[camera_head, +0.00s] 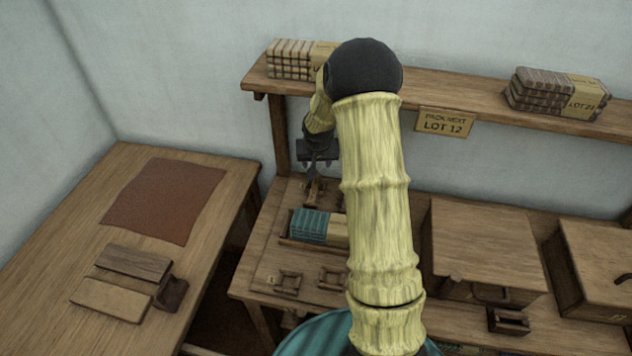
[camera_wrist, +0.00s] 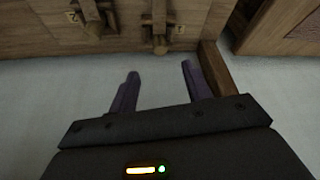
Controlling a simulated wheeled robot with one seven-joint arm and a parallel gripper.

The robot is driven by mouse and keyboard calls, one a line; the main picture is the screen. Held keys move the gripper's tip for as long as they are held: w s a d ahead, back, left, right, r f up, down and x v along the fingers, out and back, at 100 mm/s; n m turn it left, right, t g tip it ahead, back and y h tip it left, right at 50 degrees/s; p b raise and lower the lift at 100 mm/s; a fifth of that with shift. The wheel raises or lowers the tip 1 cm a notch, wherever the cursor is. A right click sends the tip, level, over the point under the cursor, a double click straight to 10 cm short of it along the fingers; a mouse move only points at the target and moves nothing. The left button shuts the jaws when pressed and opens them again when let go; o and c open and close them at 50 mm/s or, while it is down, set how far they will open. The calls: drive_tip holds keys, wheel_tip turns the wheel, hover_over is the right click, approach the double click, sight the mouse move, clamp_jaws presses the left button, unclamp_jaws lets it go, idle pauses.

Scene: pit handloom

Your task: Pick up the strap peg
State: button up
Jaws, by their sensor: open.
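Two wooden pegs with small crosspieces stand at the edge of the wooden bench in the wrist view: one peg (camera_wrist: 160,28) near the middle and another peg (camera_wrist: 90,14) to its left, beside a small numbered tag. I cannot tell which is the strap peg. In the head view a peg (camera_head: 313,192) shows just below my gripper (camera_head: 318,166). In the wrist view my gripper (camera_wrist: 160,72) has its two dark fingers spread, nothing between them. The middle peg lies beyond the fingertips, apart from them. My arm hides part of the bench in the head view.
A teal bundle (camera_head: 308,225) lies in a tray on the bench. A shelf (camera_head: 450,92) with wrapped bundles runs above, carried by a post (camera_head: 279,135) left of my gripper. A wooden box (camera_head: 484,240) stands right. The left table (camera_head: 215,180) has bare room.

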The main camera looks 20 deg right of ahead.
hover_over(316, 181)
drive_tip(key=shift+s+a+f, duration=0.1)
drive_tip(key=shift+s+f, duration=0.1)
drive_tip(key=shift+f, duration=1.3)
drive_tip(key=shift+s+f, duration=0.15)
drive_tip(key=shift+f, duration=1.3)
drive_tip(key=shift+f, duration=0.1)
drive_tip(key=p+x, duration=0.1)
drive_tip(key=x, duration=0.4)
drive_tip(key=shift+c, duration=0.2)
drive_tip(key=c, duration=1)
